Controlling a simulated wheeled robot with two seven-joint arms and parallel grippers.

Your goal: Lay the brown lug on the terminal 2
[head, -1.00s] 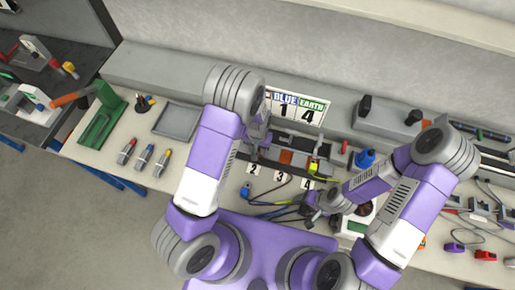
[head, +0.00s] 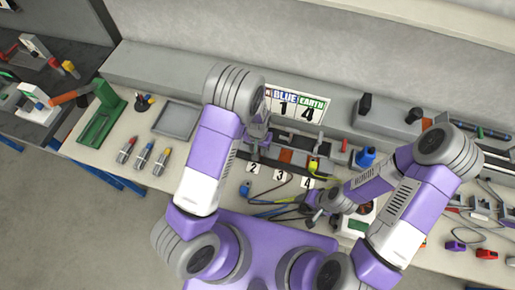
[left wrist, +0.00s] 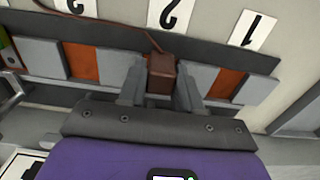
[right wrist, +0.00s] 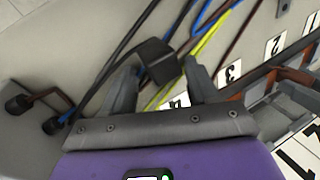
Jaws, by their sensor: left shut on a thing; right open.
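My left gripper (left wrist: 160,92) is shut on the brown lug (left wrist: 162,72), a small brown block with a brown wire (left wrist: 110,16) trailing to the upper left. The lug is over the terminal strip, in line with the number card 2 (left wrist: 175,12). It hides the terminal under it, so I cannot tell whether it touches. In the head view the left gripper (head: 258,135) is over the strip's left part, largely hidden by its arm. My right gripper (right wrist: 157,92) is open, with a black block (right wrist: 158,62) on the cables between or behind its fingers.
Orange terminal plates flank the lug at left (left wrist: 82,62) and right (left wrist: 226,84). A yellow-green lug (head: 313,164) is on the strip's right part. Blue, black and yellow cables (right wrist: 210,35) lie by the right gripper.

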